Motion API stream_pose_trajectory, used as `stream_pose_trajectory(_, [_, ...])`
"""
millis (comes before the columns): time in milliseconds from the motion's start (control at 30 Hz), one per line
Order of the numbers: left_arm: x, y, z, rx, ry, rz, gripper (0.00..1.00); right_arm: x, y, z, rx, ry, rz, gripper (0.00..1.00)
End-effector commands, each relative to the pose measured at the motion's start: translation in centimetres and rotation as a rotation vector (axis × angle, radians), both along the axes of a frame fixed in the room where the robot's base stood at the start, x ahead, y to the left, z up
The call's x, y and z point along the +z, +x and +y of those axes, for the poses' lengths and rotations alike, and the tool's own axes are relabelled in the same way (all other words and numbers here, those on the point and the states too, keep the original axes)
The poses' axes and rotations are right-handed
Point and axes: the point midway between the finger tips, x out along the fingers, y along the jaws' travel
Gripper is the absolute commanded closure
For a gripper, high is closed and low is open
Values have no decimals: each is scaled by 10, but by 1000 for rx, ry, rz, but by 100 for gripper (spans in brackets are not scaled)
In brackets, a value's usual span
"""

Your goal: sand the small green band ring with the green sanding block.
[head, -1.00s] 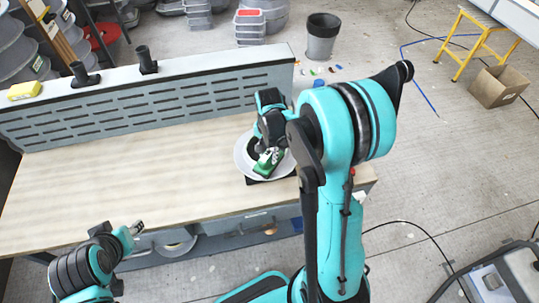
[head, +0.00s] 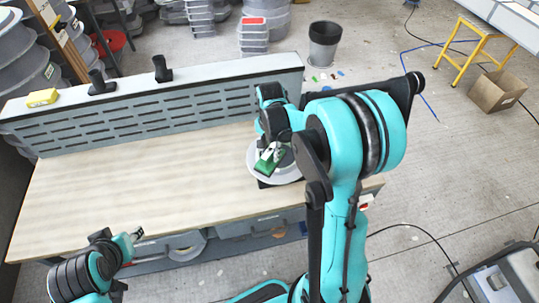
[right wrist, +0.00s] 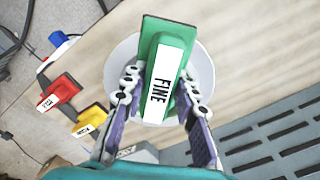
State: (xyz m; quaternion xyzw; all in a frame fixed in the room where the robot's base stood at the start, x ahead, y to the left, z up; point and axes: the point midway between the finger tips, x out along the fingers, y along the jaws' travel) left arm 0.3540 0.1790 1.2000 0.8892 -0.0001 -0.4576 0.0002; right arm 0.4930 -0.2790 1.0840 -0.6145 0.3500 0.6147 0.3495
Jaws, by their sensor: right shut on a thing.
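My right gripper (head: 266,142) is shut on the green sanding block (head: 270,160) over the right end of the workbench. In the right wrist view the block (right wrist: 154,105) sits between both fingers, its white label reading FINE. Below it is a pale round ring or dish (head: 290,176) with a grey middle, on a dark base. It also shows in the right wrist view (right wrist: 116,72), partly covered by the block. No green band can be made out on it; whether the block touches it I cannot tell. My left gripper (head: 133,236) is low at left; its jaw state is unclear.
The workbench (head: 120,185) is bare left of the ring. A slotted panel (head: 150,113) runs along its back, with a yellow block (head: 42,97) on top. Red (right wrist: 60,90) and yellow (right wrist: 90,120) labelled blocks show beside the bench in the right wrist view.

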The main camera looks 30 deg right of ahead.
Motion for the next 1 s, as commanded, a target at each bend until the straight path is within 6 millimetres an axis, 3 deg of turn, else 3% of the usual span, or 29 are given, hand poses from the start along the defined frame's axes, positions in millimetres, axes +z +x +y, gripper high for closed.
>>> stream_pose_trajectory(333, [20,0,0,0,0,0,60,29,3,-5,5,0,0,100])
stream_pose_trajectory(1000, [18,0,0,0,0,0,60,28,2,-6,4,0,0,100])
